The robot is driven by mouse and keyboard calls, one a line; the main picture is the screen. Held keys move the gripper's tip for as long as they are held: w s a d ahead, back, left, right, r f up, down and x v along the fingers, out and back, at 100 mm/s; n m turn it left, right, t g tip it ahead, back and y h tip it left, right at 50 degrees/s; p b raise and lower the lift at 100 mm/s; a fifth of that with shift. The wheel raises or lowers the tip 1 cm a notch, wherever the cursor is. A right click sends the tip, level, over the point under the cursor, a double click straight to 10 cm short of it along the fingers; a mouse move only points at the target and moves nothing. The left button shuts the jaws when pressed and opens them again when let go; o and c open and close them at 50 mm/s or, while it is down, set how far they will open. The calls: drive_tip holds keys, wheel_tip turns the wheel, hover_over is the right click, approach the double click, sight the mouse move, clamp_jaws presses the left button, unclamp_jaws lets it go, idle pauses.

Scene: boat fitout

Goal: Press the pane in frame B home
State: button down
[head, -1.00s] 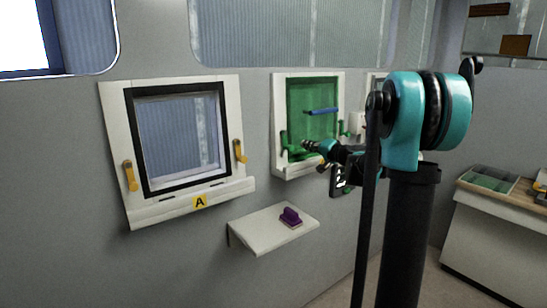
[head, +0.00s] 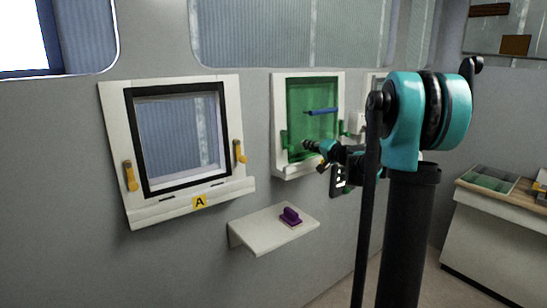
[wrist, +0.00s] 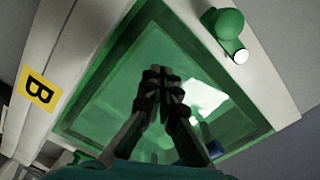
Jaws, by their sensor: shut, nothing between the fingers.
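The green-tinted pane (head: 307,97) is in the white frame B (head: 277,105), right of frame A in the head view. It has a blue bar handle (head: 322,111), partly showing in the wrist view (wrist: 214,149). My gripper (head: 308,145) is shut and empty at the pane's lower part. In the wrist view its fingertips (wrist: 160,72) are over the green pane (wrist: 125,90); I cannot tell whether they touch it. The yellow B label (wrist: 40,89) is at the left there. A green catch (wrist: 227,24) stands beside the opening.
Frame A (head: 115,160) holds a clear pane in black edging, with yellow catches at both sides. A small white shelf (head: 258,232) carries a purple-handled tool (head: 291,216) below the frames. A bench (head: 495,240) with a compartment tray (head: 489,179) stands at right.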

drive_tip(key=shift+x, duration=0.8)
idle(0.4)
idle(0.4)
drive_tip(key=v, duration=0.9)
idle(0.6)
